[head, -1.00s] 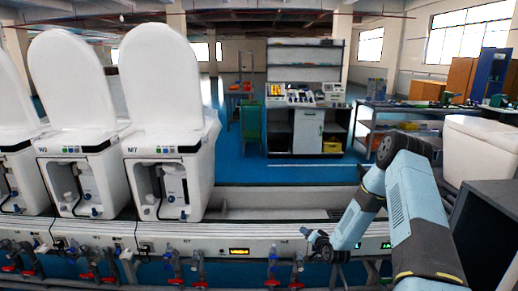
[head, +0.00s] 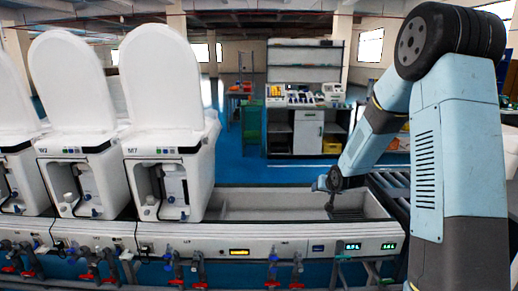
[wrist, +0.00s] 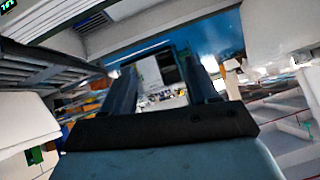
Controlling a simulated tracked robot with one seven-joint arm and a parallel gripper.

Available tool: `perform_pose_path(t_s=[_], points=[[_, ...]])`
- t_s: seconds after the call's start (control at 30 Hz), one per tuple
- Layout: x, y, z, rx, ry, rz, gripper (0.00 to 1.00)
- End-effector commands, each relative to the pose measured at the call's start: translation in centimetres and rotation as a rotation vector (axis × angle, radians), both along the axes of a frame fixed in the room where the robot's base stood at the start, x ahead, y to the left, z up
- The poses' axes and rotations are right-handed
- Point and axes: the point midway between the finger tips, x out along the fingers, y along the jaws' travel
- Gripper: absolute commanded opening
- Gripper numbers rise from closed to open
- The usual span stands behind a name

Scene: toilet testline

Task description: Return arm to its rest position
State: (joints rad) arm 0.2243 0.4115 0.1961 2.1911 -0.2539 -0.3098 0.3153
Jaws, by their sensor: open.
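My arm rises at the right of the head view, with its elbow high and the forearm sloping down to the left. My gripper (head: 322,184) is small at its lower end, over the open tray (head: 255,210) of the test line. In the wrist view my gripper (wrist: 162,72) shows two dark fingers spread apart with nothing between them. The gripper holds nothing and stands apart from the toilets.
White toilets with raised lids, including a near one (head: 168,150), stand left of the gripper. Valves with red handles (head: 90,270) line the front. A shelf bench (head: 305,130) stands at the back.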

Motion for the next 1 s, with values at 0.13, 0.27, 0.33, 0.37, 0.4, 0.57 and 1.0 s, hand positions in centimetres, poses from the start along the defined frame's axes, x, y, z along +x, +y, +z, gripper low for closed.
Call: perform_pose_path(t_s=[0.13, 0.27, 0.33, 0.37, 0.4, 0.57, 1.0], points=[[-2.6, -0.1, 4.2, -0.055, 0.028, -0.001, 0.59], [-5.1, -0.3, 7.3, -0.096, 0.056, -0.005, 0.59], [-6.6, -0.2, 8.8, -0.115, 0.071, -0.006, 0.59], [-7.3, -0.3, 9.5, -0.124, 0.078, -0.007, 0.59], [-8.2, -0.3, 10.3, -0.134, 0.087, -0.008, 0.59], [-12.1, -0.3, 13.5, -0.167, 0.123, -0.013, 0.59], [-24.3, -0.1, 19.9, -0.21, 0.221, -0.012, 0.59]])
